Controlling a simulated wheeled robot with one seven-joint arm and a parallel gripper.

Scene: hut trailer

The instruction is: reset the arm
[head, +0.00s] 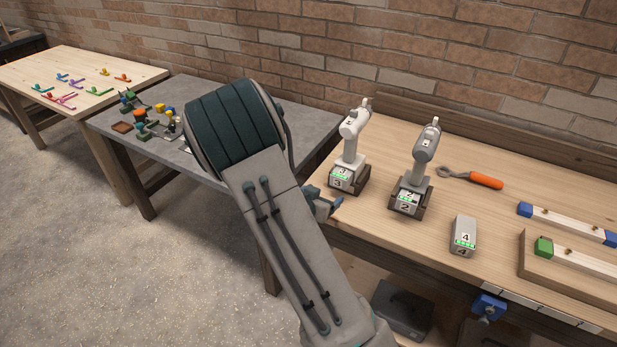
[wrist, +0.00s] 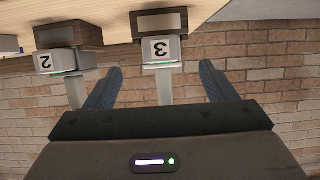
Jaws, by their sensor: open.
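My arm fills the middle of the head view and stretches out over the benches. My gripper (wrist: 158,84) shows in the wrist view with its two dark blue fingers spread wide. They hold nothing. The picture there is upside down. A grey block marked 3 (wrist: 160,49) with a pale shaft shows in line with the gap between the fingers, seemingly beyond them. A block marked 2 (wrist: 57,61) is to its left. In the head view the gripper is mostly hidden behind my arm; a small blue-grey part shows by the wooden bench's left edge.
The wooden bench (head: 493,212) holds a white drill (head: 354,137) and a grey drill (head: 426,148) in dark docks, a battery marked 4 (head: 464,236), an orange-handled wrench (head: 484,180) and wooden bars. A grey table (head: 215,95) with small parts and a brick wall (head: 420,50) stand behind.

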